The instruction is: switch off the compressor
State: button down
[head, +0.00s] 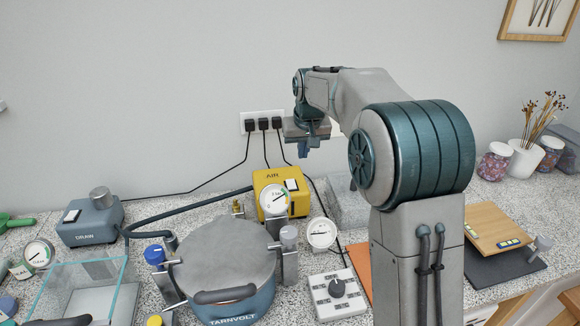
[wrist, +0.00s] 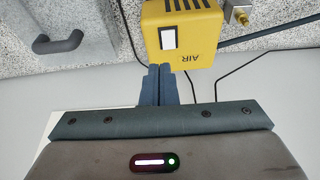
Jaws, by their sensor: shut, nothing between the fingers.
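The yellow box marked AIR (head: 270,183), which I take for the compressor, stands on the speckled counter behind the pot. A black-and-white rocker switch (head: 291,184) is on its front; which way it is pressed is too small to tell. My gripper (head: 308,152) is shut and empty, pointing down above and a little right of the box. In the wrist view the yellow box (wrist: 200,45) appears upside down, with its switch (wrist: 168,38) just beyond my closed fingertips (wrist: 160,68). The fingers look apart from the switch; the exact gap is unclear.
A lidded pot (head: 235,302) with clamps and a gauge (head: 274,202) stands in front of the box. A blue-grey DRAIN box (head: 90,221) is left, a grey dial panel (head: 338,294) front right. Cords hang from the wall sockets (head: 262,123) behind.

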jog(key=w+a, duration=0.1)
jog(key=w, duration=0.1)
jog(key=w+a, duration=0.1)
jog(key=shift+w+a+f, duration=0.15)
jog(key=shift+w+a, duration=0.05)
jog(key=shift+w, duration=0.2)
jog(key=shift+p, duration=0.3)
jog(key=p, duration=0.4)
send_near(290, 181)
jog(key=x, duration=0.5)
jog(key=shift+w, duration=0.25)
jog(key=shift+f, duration=0.75)
